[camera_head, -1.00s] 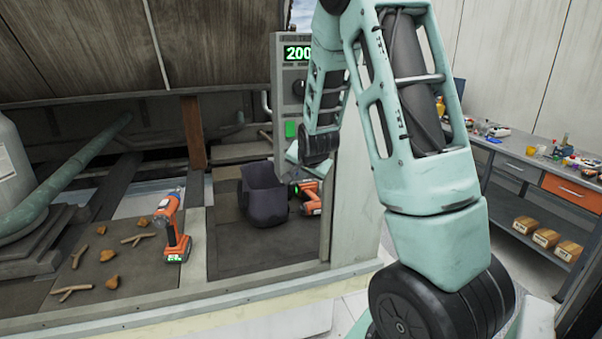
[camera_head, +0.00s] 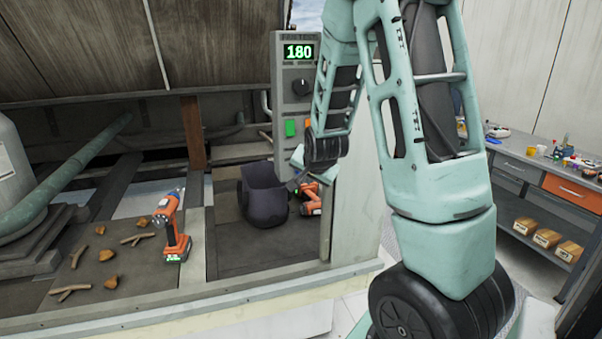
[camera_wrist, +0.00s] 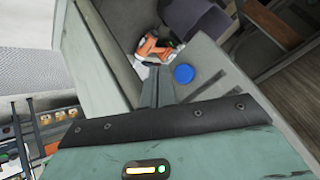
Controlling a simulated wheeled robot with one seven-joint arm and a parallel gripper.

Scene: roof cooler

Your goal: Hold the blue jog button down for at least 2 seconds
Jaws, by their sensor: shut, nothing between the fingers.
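The blue jog button (camera_wrist: 184,74) shows as a round blue disc on a grey panel face in the wrist view. My gripper (camera_wrist: 157,76) is shut and empty. Its fingertips lie just left of the button in that view, with a small gap in the picture; I cannot tell the distance in depth. The blue button is not visible there.
Another drill (camera_head: 172,225) stands left, near twigs and stones. A pale wall post (camera_head: 352,190) rises close to my arm. A workbench (camera_head: 550,170) is at right.

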